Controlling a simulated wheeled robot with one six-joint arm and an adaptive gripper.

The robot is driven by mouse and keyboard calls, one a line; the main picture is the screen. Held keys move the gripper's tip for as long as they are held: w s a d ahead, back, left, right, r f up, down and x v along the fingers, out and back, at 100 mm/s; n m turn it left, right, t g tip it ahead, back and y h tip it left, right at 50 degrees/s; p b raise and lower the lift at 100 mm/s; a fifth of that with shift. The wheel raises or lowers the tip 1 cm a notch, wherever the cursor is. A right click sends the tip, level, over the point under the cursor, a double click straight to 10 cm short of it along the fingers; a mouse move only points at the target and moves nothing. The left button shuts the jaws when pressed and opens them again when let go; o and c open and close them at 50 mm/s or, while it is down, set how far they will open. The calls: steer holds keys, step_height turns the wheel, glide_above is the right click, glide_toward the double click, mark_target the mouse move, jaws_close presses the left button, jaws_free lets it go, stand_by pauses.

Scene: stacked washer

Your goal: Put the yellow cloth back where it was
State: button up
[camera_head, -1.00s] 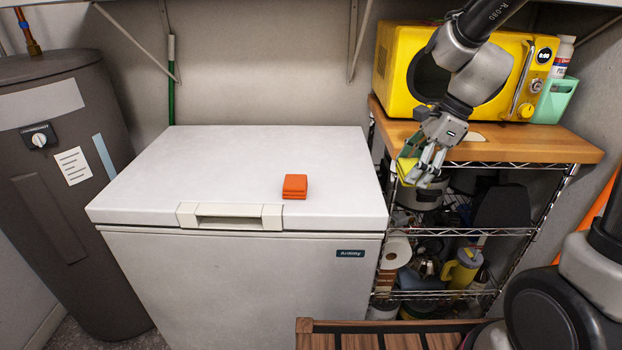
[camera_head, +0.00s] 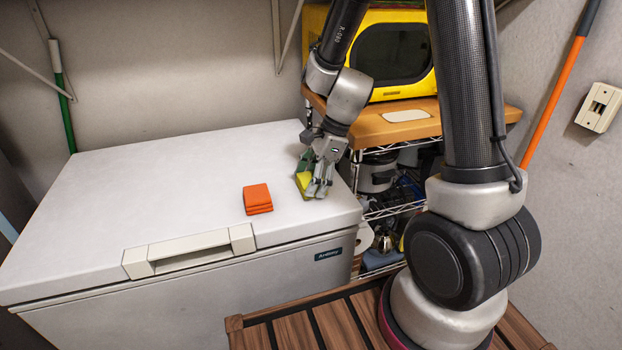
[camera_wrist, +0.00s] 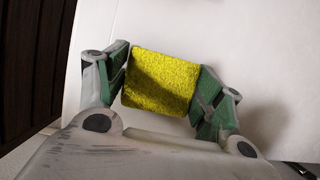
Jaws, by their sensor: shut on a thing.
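The yellow cloth (camera_wrist: 161,82) is a small folded square held between the green pads of my gripper (camera_wrist: 160,92) in the wrist view. In the head view my gripper (camera_head: 313,181) is shut on the yellow cloth (camera_head: 302,182) over the right part of the white chest freezer's lid (camera_head: 130,185). White lid surface shows behind the cloth in the wrist view. I cannot tell whether the cloth touches the lid. An orange folded cloth (camera_head: 257,199) lies on the lid just left of my gripper.
The yellow microwave (camera_head: 392,55) stands on a wooden-topped wire rack (camera_head: 400,125) right of the freezer. A white pad (camera_head: 405,116) lies on that top. The lid's left and back areas are clear. A slatted wooden surface (camera_head: 300,322) is in front.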

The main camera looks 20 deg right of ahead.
steer(key=o, duration=0.9)
steer(key=v, duration=1.2)
steer(key=s+d+r+n+t+h, duration=0.1)
steer(key=s+d+r+n, duration=0.2)
steer(key=s+n, duration=0.3)
steer(key=s+d+r+n+t+h, duration=0.1)
steer(key=s+d+r+n+h, duration=0.1)
steer(key=s+d+r+n, duration=0.2)
steer(key=s+d+r+n+t+h, duration=0.1)
steer(key=s+d+r+n+t, duration=0.1)
steer(key=s+n, duration=0.6)
steer(key=shift+s+d+r, duration=0.35)
steer(key=shift+d+r, duration=0.3)
steer(key=shift+d, duration=0.15)
